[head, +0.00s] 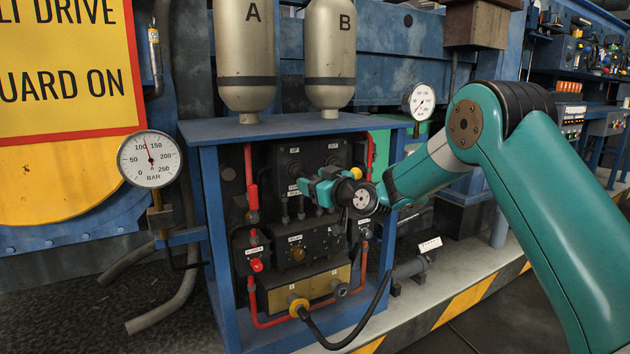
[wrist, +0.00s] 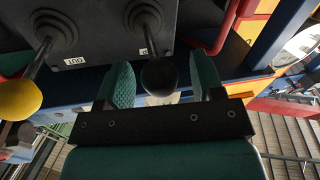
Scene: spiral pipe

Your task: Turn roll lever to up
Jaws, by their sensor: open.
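The upper dark lever panel (head: 293,160) stands inside the blue cabinet, with small pale labels. My gripper (head: 308,188) is in front of it and hides part of it. In the wrist view my gripper (wrist: 163,85) is open, with one finger on each side of a lever's black ball knob (wrist: 158,76). Both fingers look apart from the knob. This lever appears to be the roll lever, but its label cannot be read for sure. A second lever with a yellow knob (wrist: 18,99) is at the left there; its knob also shows right of my gripper in the head view (head: 355,173).
The cabinet (head: 210,200) frames the panels closely. Below are a lower panel (head: 315,242), a red knob (head: 257,265) and a black hose (head: 350,338). Red pipes (head: 250,190) run along the sides. Tanks A (head: 245,55) and B (head: 330,55) stand on top.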

